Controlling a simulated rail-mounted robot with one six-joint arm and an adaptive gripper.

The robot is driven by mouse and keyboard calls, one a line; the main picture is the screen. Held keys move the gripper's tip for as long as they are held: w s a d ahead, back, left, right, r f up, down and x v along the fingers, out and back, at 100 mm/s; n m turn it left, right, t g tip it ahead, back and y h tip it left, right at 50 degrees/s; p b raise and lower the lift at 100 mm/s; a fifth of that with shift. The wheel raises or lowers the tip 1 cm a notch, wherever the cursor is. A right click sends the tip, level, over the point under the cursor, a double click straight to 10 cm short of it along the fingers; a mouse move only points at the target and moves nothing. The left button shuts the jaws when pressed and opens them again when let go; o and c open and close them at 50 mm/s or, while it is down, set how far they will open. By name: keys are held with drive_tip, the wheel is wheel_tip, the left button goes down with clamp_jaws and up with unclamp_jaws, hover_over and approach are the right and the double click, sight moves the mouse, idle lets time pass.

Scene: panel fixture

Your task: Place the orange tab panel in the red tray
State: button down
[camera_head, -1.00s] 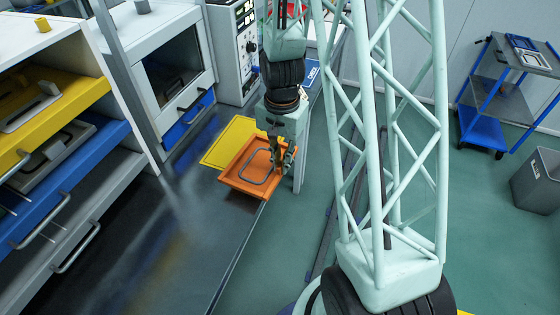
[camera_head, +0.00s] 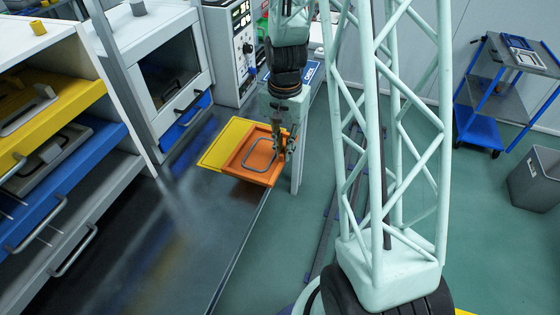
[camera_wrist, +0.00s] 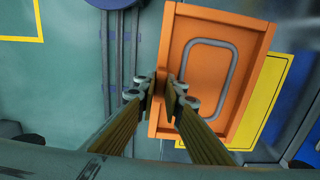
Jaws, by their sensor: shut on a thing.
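The orange tab panel (camera_head: 236,166) is a square with raised rims and a grey loop on its face. My gripper (camera_head: 275,150) is shut on its right edge in the head view. In the wrist view the fingers (camera_wrist: 162,88) pinch the left edge of the panel (camera_wrist: 222,82). The panel looks held over the bench's right edge, partly covering a yellow square; its exact height I cannot tell. I cannot make out the red tray clearly in either current view.
The flat yellow square (camera_head: 213,152) lies on the dark bench (camera_head: 165,235). A cabinet with yellow and blue drawers (camera_head: 75,155) stands left. A glass-fronted box (camera_head: 170,70) and an instrument (camera_head: 233,50) stand behind. A blue trolley (camera_head: 500,95) and grey bin (camera_head: 535,180) stand right.

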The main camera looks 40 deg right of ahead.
drive_tip(key=w+d+r+n, duration=0.1)
drive_tip(key=w+d+r, duration=0.1)
drive_tip(key=d+r, duration=0.8)
drive_tip(key=w+d+r+n, duration=0.2)
drive_tip(key=d+r, duration=0.9)
drive_tip(key=d, duration=0.6)
drive_tip(key=shift+d+r+n, duration=0.15)
drive_tip(key=shift+d+n, duration=0.15)
drive_tip(key=shift+d, duration=0.1)
drive_tip(key=shift+w+d, duration=0.1)
drive_tip(key=shift+w, duration=0.05)
